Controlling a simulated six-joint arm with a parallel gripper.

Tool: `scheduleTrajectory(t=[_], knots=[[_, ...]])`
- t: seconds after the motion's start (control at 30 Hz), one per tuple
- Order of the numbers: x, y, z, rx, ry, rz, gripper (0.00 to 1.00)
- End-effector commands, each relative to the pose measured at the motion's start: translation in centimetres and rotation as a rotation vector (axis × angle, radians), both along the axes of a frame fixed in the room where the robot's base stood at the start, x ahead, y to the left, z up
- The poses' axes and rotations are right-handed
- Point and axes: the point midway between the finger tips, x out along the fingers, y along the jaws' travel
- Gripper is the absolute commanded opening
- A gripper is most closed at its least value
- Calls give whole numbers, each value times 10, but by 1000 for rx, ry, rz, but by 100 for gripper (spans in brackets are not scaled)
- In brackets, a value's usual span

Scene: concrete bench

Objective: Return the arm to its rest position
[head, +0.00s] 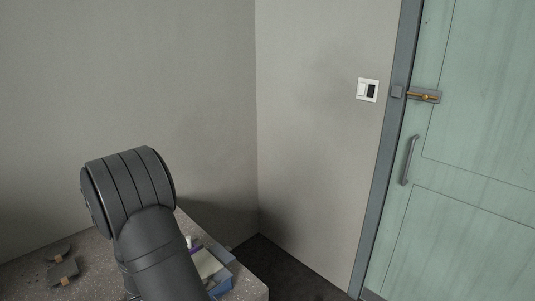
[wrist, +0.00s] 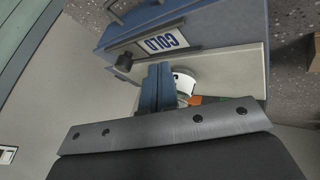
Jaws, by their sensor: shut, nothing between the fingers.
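My arm rises from the bottom of the head view, over the concrete bench (head: 100,262). My gripper is hidden behind the arm there. In the wrist view my gripper (wrist: 157,68) shows two blue-grey fingers pressed together, with nothing between them. The fingers point toward a blue box (wrist: 215,24) with a label reading "COLD" and a pale inner face. I cannot tell whether the fingers touch it.
A white round item (wrist: 184,82) shows beside the fingers. Two flat dark items (head: 62,270) lie at the bench's left. A blue-edged box (head: 216,268) stands near the right edge. A wall switch (head: 367,90) and a closed green door (head: 475,150) are beyond.

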Motion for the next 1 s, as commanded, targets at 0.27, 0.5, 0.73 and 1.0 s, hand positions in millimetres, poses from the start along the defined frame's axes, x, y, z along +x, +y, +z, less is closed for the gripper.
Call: scheduleTrajectory(t=[0.27, 0.5, 0.73, 1.0], knots=[[-10, 1, -6, 0, 0, 0, 0], [-13, 4, -6, 0, 0, -2, 0], [-12, 3, -6, 0, 0, -2, 0], [0, 1, 2, 4, -3, 0, 0]])
